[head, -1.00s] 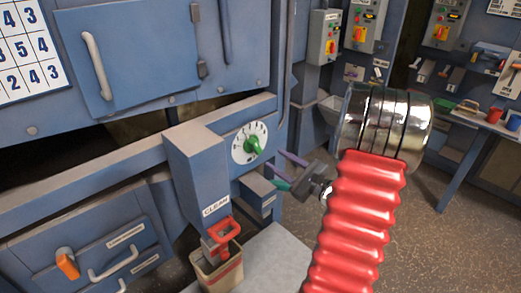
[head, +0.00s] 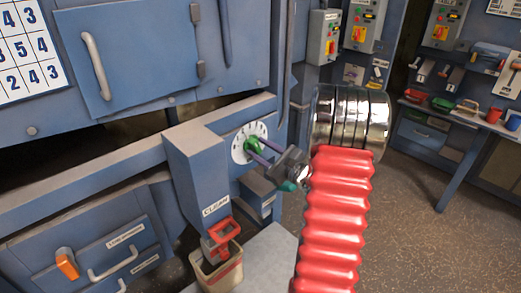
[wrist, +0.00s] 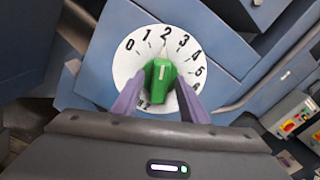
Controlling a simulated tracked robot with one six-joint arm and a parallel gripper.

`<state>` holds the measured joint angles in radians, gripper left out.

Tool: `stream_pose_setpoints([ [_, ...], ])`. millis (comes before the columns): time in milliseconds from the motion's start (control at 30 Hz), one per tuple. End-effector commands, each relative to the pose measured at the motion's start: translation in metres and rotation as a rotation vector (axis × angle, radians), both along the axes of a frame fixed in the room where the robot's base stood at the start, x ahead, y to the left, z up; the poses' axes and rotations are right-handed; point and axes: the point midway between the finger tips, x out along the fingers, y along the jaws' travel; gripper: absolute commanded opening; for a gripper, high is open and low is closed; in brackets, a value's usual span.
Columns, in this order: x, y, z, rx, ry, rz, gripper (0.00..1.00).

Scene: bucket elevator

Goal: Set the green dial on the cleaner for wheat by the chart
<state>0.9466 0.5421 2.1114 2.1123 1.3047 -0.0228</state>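The green dial (head: 251,146) is a knob on a white numbered face, on the blue cleaner. In the wrist view, the green dial (wrist: 160,82) shows a white mark pointing up, close to the 2; numbers 0 to 5 are readable. My gripper (head: 255,148) has reached the dial from the right. In the wrist view its purple fingers (wrist: 161,84) stand open on both sides of the knob; I cannot tell if they touch it. The chart (head: 30,50) is at the upper left, its numbers partly visible and its headings out of view.
A blue box labelled CLEAN (head: 200,175) juts out left of the dial, above a bin (head: 215,265) with a red handle. A blue door (head: 130,50) is above. Control boxes (head: 325,37) and a workbench (head: 470,120) stand at the right. The floor there is clear.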

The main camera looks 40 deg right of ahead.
Motion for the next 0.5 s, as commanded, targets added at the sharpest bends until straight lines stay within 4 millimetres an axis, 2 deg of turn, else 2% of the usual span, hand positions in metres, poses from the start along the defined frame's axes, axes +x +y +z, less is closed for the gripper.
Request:
stream_pose_setpoints([
  [67,-0.0001,0.0002,-0.0001,0.0,0.0,0.0,0.37],
  [500,-0.0001,0.0006,-0.0002,0.0,0.0,0.001,0.06],
])
